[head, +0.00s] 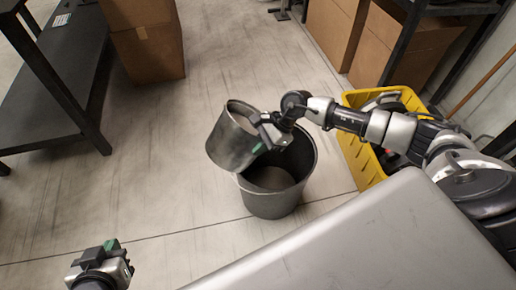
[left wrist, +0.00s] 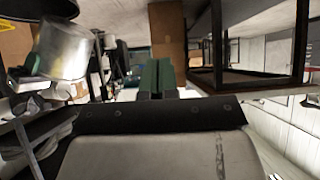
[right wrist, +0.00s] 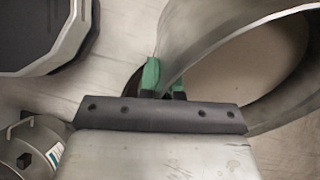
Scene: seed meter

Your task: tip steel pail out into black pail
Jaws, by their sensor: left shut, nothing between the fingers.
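The steel pail (head: 226,142) is held up at the left rim of the black pail (head: 270,203), tilted with its mouth to the right. The black pail stands upright on the floor, its inside dark. My right gripper (head: 264,137) is shut on the steel pail's rim; in the right wrist view the green fingertips (right wrist: 164,78) pinch the wall of the steel pail (right wrist: 215,45). A plain tan surface shows inside; I cannot tell whether it is contents. My left gripper (head: 112,246) is shut and empty, low at the left; its fingertips (left wrist: 157,78) also show in its wrist view.
A yellow crate (head: 354,152) stands right of the black pail, under my right arm. A dark bench (head: 62,75) and a cardboard box (head: 145,42) are at the back left. More boxes (head: 335,30) and a rack are at the back right. Floor left of the pails is clear.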

